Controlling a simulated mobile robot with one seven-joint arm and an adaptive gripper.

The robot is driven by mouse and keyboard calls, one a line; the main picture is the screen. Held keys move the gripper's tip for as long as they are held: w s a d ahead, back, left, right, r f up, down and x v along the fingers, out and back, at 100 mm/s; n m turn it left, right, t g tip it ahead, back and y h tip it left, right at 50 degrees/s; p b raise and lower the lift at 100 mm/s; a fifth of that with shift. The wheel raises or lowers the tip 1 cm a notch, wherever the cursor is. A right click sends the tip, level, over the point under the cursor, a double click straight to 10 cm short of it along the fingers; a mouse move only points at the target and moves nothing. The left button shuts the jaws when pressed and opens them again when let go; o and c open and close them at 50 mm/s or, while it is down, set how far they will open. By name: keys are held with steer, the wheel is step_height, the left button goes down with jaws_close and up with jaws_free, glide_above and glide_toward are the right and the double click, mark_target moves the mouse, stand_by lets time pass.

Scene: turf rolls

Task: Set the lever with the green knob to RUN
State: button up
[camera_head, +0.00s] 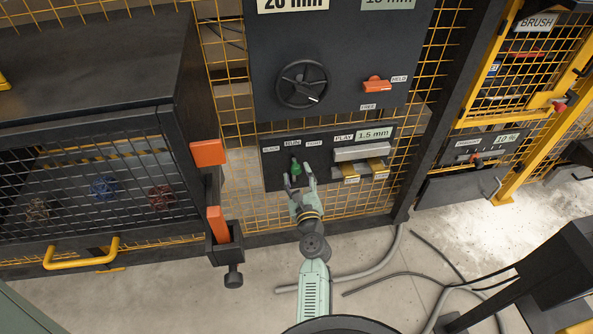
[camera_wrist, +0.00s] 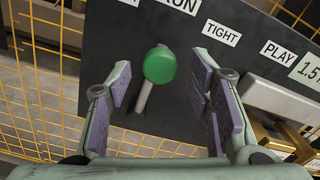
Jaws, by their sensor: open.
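The lever's round green knob (camera_head: 296,167) stands out from a dark panel (camera_head: 277,178). In the wrist view the knob (camera_wrist: 160,65) sits on a pale stem (camera_wrist: 143,98) that leans up and a little right. The RUN label (camera_wrist: 184,4) is above the knob, partly cut off, and TIGHT (camera_wrist: 221,33) is to its upper right. Whether the lever sits exactly at RUN is hard to tell. My gripper (camera_head: 299,177) is open in front of the panel. In the wrist view its fingers (camera_wrist: 161,84) are on either side of the lever, with gaps to the knob.
Right of the lever are a PLAY label (camera_head: 344,138), a 1.5 mm plate (camera_head: 374,134) and a pale bar (camera_head: 361,152) above brass blocks. A black handwheel (camera_head: 302,84) and an orange lever (camera_head: 376,85) are on the panel above. Yellow mesh surrounds the panels.

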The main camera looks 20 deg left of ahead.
steer(key=shift+v, duration=2.35)
